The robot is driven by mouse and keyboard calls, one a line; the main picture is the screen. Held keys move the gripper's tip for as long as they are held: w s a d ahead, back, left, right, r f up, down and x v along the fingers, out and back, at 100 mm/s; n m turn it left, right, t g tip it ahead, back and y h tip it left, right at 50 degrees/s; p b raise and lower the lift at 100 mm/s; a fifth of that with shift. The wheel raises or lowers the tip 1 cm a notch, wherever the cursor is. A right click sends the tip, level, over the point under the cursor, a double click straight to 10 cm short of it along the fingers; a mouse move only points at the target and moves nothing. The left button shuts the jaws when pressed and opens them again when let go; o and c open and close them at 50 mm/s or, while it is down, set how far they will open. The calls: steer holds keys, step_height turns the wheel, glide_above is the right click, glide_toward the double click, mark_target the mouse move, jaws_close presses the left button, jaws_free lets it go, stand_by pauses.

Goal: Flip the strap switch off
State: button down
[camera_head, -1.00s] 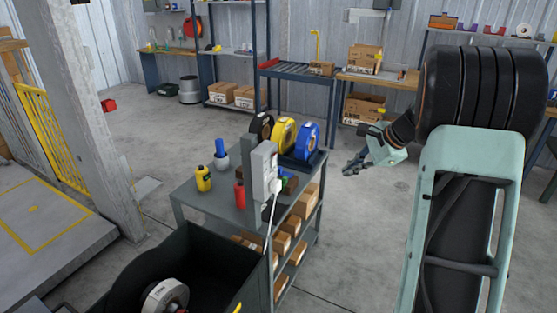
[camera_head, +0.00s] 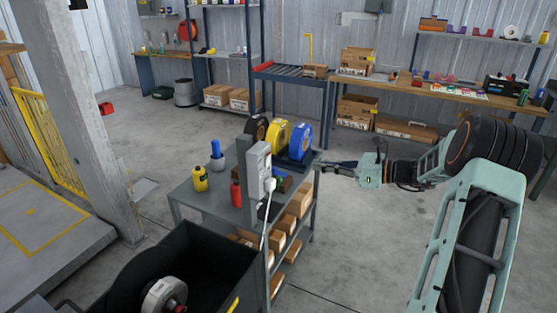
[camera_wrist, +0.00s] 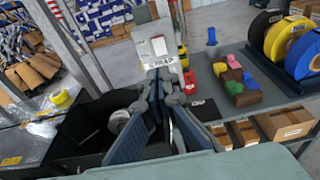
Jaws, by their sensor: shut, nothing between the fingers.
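The strap switch box (camera_head: 258,168) is a light grey box on a post at the cart's edge, with a white cable below it. The switch's exact position is too small to tell. My gripper (camera_head: 322,165) is shut and empty, to the right of the box in the head view. In the wrist view its fingertips (camera_wrist: 161,77) overlap the box's lower part; I cannot tell whether they touch it.
The grey cart (camera_head: 212,197) carries tape rolls (camera_head: 277,141), bottles and colored blocks (camera_wrist: 236,84), with cardboard boxes on lower shelves. A dark bin (camera_head: 205,258) stands in front of the cart. Open floor (camera_head: 370,240) lies to the cart's right. A workbench (camera_head: 450,90) stands behind.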

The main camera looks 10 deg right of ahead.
steer(key=p, duration=0.2)
glide_toward(269, 158)
steer(key=x, duration=0.5)
steer(key=shift+w+f, duration=0.1)
steer(key=shift+f, duration=0.15)
steer(key=shift+w+a, duration=0.45)
steer(key=shift+a, duration=0.1)
steer(key=shift+r, duration=0.1)
steer(key=shift+w+a+r+h+p, duration=0.2)
steer(key=shift+a+r+h+p, duration=0.15)
steer(key=shift+p, duration=0.5)
steer(key=shift+f+g, duration=0.3)
steer(key=shift+d, duration=0.1)
